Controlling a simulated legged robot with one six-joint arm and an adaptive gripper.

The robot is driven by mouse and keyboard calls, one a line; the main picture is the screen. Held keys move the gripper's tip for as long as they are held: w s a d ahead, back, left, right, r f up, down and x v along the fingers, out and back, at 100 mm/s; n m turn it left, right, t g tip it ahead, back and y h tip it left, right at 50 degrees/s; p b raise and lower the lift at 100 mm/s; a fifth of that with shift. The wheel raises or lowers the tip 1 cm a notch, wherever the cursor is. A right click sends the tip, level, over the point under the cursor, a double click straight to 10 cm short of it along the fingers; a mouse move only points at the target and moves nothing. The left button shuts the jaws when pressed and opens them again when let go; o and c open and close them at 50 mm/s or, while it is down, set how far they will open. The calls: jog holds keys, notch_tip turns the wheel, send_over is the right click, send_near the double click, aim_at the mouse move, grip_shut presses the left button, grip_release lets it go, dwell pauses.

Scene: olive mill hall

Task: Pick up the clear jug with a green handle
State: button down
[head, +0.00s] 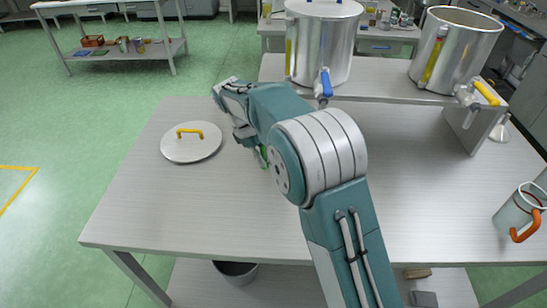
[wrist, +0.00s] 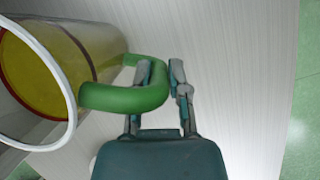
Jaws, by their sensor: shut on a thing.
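The clear jug (wrist: 90,48) shows at the left of the wrist view, its open mouth with a pale rim facing the camera and yellow inside. Its green handle (wrist: 112,98) loops toward my gripper (wrist: 162,66). One finger is inside the loop and the other outside, with the handle's outer bar between them; the gripper is shut on it. In the head view my arm hides the jug and most of the gripper; only a bit of green handle (head: 263,157) shows. I cannot tell whether the jug touches the table.
The table (head: 150,215) holds a round metal lid with a yellow handle (head: 191,147) at the left. A raised shelf (head: 385,82) carries two steel vats with taps (head: 322,45) (head: 455,50). A jug with an orange handle (head: 520,213) stands at the right edge. The front left is clear.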

jog(key=a, duration=0.6)
jog(key=shift+a, duration=0.3)
jog(key=shift+a, duration=0.1)
jog(key=shift+s, duration=0.1)
dwell(0.7)
